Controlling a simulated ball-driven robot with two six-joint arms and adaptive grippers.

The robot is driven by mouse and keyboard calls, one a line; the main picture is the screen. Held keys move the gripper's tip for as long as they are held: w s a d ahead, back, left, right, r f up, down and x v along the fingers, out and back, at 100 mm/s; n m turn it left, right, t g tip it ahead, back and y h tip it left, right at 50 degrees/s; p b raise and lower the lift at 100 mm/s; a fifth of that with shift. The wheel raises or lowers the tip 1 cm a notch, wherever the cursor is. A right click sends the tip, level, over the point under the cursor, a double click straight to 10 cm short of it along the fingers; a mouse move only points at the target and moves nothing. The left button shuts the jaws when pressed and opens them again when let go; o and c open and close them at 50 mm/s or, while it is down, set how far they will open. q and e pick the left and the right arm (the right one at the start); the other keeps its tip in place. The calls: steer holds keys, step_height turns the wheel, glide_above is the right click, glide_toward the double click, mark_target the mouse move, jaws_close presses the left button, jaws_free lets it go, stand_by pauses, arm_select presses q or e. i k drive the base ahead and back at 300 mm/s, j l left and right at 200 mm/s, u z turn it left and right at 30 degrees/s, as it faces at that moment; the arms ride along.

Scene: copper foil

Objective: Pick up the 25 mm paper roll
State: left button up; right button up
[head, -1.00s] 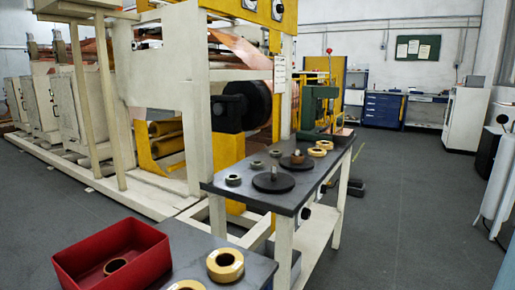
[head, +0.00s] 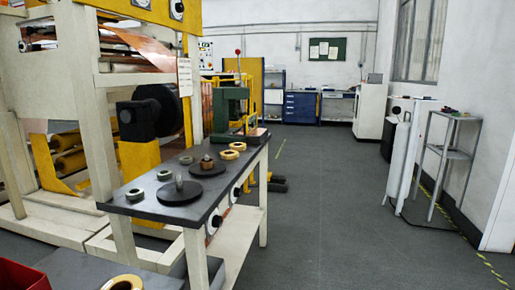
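Several small rolls lie on the dark-topped bench in the middle of the head view. Two yellowish rolls, a nearer one (head: 229,155) and a farther one (head: 238,146), lie near the green press. Two greyish rings, one nearer (head: 164,175) and one farther (head: 186,160), lie along the left side. Another yellowish roll (head: 123,283) on the near table is cut off by the bottom edge. I cannot tell which one is the 25 mm paper roll. Neither of my grippers is in view.
The bench (head: 140,208) also holds two black discs with upright posts, one nearer (head: 196,195) and one farther (head: 206,172), and a green press (head: 232,108). A red bin (head: 22,275) shows at bottom left. Open grey floor (head: 330,220) lies right of the bench. A grey stand (head: 450,155) is at right.

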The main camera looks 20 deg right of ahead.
mark_target(238, 147)
steer(key=z, duration=0.4)
steer(key=i+l+z, duration=0.6)
steer(key=i+l, duration=0.2)
steer(key=i, duration=0.15)
steer(key=i+l, duration=0.15)
steer(key=i, duration=0.25)
steer(key=i+l+u, duration=0.1)
steer(key=i, duration=0.25)
